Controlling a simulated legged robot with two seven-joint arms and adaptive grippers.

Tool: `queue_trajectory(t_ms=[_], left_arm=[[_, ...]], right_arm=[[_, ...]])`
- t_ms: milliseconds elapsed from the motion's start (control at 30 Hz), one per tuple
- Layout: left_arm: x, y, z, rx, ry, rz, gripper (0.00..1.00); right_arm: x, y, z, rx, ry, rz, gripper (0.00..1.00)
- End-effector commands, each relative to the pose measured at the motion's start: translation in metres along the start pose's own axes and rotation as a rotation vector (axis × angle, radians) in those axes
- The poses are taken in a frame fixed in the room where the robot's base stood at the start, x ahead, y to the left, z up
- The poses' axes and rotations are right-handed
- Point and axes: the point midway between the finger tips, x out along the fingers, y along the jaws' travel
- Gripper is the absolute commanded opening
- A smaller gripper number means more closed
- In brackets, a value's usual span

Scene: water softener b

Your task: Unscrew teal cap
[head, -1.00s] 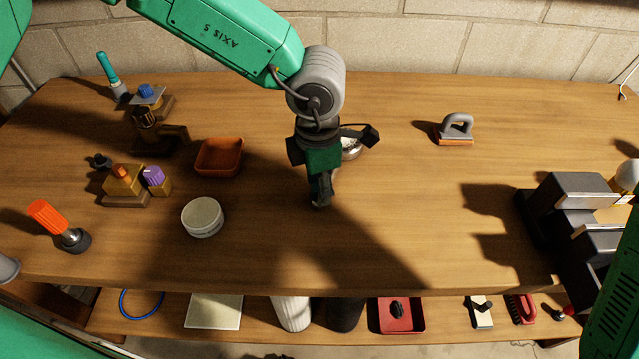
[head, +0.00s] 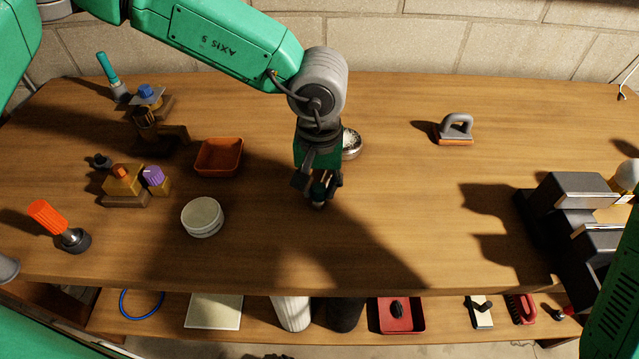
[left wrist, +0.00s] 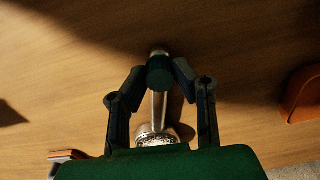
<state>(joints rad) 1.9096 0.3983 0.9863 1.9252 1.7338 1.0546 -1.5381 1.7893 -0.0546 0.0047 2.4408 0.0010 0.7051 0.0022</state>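A dark teal cap (left wrist: 160,74) sits between the fingertips of my left gripper (left wrist: 161,72) in the left wrist view. Both fingertips appear to press on its sides. A silver tube shows beyond and below the cap (left wrist: 158,106), leading toward a round metal piece (left wrist: 156,137) partly hidden by my gripper body. In the head view my left gripper (head: 318,200) points down low over the middle of the table, and its fingers hide the cap. A round metal dish with pale contents (head: 351,143) is just behind it to the right. My right gripper is not in view.
An orange tray (head: 219,156) and a round white container (head: 202,217) stand left of my gripper. Further left are brown blocks with a purple knob (head: 154,176) and an orange-handled tool (head: 58,224). A grey-handled brush (head: 455,129) lies at right. The front middle is clear.

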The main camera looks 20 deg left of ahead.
Motion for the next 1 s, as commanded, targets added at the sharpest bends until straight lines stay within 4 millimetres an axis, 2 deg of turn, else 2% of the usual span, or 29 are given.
queue_trajectory(t_ms=[67,300,467,1000], left_arm=[[0.0,0.0,0.0,-0.054,0.001,0.0,0.0],[-0.001,0.001,-0.001,-0.592,0.0,0.005,0.0],[-0.003,0.001,-0.001,-0.575,-0.001,0.005,0.0],[-0.038,0.001,-0.001,-0.573,-0.001,0.004,0.0]], right_arm=[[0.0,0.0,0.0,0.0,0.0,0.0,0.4],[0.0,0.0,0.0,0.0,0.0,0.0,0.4],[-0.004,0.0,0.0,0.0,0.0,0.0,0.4],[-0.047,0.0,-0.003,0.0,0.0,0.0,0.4]])
